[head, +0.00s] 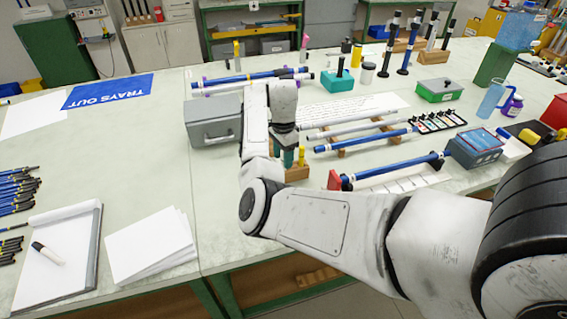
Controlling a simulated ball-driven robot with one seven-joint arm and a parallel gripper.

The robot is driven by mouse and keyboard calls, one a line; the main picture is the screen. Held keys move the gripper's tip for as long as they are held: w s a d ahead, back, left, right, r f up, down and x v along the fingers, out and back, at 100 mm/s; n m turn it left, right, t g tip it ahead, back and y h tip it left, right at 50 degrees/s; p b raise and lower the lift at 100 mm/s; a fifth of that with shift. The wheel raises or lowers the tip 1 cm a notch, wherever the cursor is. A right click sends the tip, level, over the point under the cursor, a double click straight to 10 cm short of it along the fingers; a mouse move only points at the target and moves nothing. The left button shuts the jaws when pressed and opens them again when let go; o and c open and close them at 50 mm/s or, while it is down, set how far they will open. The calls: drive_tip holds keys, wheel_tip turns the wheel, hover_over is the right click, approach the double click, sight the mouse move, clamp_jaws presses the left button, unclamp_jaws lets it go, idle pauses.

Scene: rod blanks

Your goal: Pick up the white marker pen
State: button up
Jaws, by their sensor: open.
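The white marker pen (47,253) lies on the open notepad (62,280) at the lower left. It is white with a black end and lies slanted on the page. My gripper (288,152) is at the middle of the bench, pointing down just above or in front of a small wooden block (297,173). It is small in the picture and partly hidden by my wrist, open, with nothing seen between its fingers. It is far to the right of the pen and apart from it.
A stack of white paper (150,245) lies right of the notepad. Several dark blue rods (15,190) lie at the left edge. A grey metal box (214,120) stands behind my forearm. Blue rods on supports (365,140) fill the right side. The bench between paper and box is clear.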

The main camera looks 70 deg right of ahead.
drive_tip(key=shift+c, duration=0.4)
clamp_jaws()
